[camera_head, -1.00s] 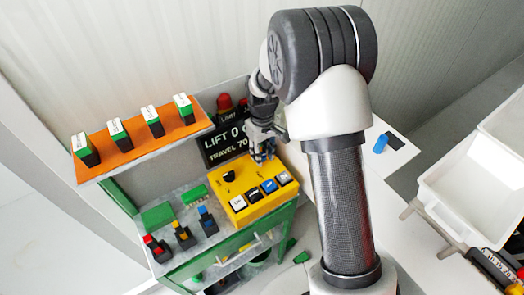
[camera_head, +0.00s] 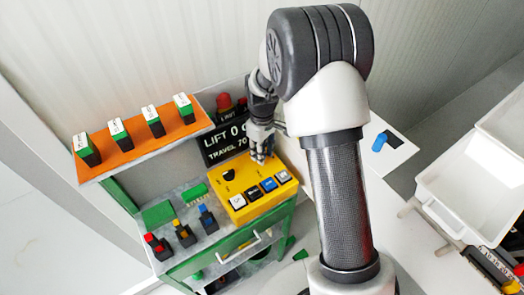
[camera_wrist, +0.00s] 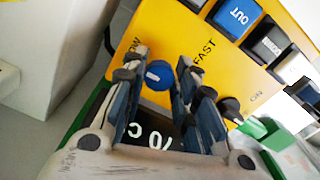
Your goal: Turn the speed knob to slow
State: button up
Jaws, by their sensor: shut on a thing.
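The blue speed knob (camera_wrist: 159,75) stands on the yellow control box (camera_wrist: 165,22) and shows between my fingers in the wrist view. My gripper (camera_wrist: 158,82) is shut on it, one finger on each side. The knob's white mark lies left of its middle, toward a label partly hidden by my left finger. The word FAST (camera_wrist: 205,52) is to the right of the knob. In the head view my gripper (camera_head: 262,152) reaches down to the back right of the yellow box (camera_head: 238,206) and hides the knob.
A black knob (camera_wrist: 230,108) and several push buttons, one blue marked OUT (camera_wrist: 236,16), share the box. A black display (camera_head: 222,143) stands behind it. Several coloured switches (camera_head: 182,233) are on the bench to the left. An orange shelf (camera_head: 130,150) hangs at upper left.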

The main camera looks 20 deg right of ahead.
jog(key=o, duration=0.8)
jog(key=shift+c, duration=0.2)
jog(key=shift+r, duration=0.1)
notch_tip(320, 180, up, 12)
jog(key=s+r+m+t+b, duration=0.15)
jog(key=s+r+m, duration=0.25)
jog(key=s+r, duration=0.85)
jog(key=s+f+m+t, duration=0.2)
jog(key=s+m+t, duration=0.1)
jog(key=s, duration=1.2)
jog(key=shift+s, duration=0.35)
